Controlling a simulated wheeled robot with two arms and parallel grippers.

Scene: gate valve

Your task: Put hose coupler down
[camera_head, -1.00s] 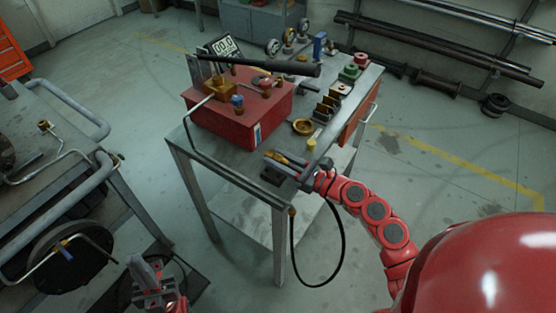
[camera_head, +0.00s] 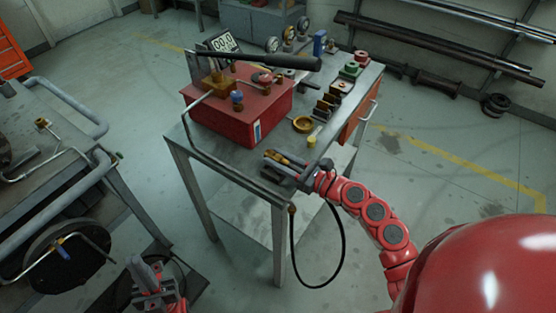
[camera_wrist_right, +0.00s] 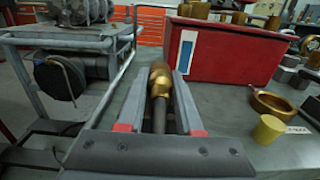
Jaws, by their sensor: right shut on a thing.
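The hose coupler (camera_wrist_right: 160,82) is a brass fitting on a dark hose, seen between the fingers in the right wrist view. My right gripper (camera_head: 278,160) is shut on it over the near edge of the metal table (camera_head: 235,165). In the right wrist view the gripper's long grey fingers (camera_wrist_right: 157,100) flank the coupler. Whether the coupler touches the tabletop is not clear. A black hose (camera_head: 343,250) hangs in a loop below the table edge. My left gripper (camera_head: 148,272) is low at the bottom left, away from the table; its fingers look apart and empty.
A red pump box (camera_head: 230,125) with a long black lever stands behind the right gripper. A brass ring (camera_head: 303,124) and a yellow cylinder (camera_head: 311,141) sit to its right. A grey tube-frame cart (camera_head: 60,90) stands at left. A strip of tabletop before the box is bare.

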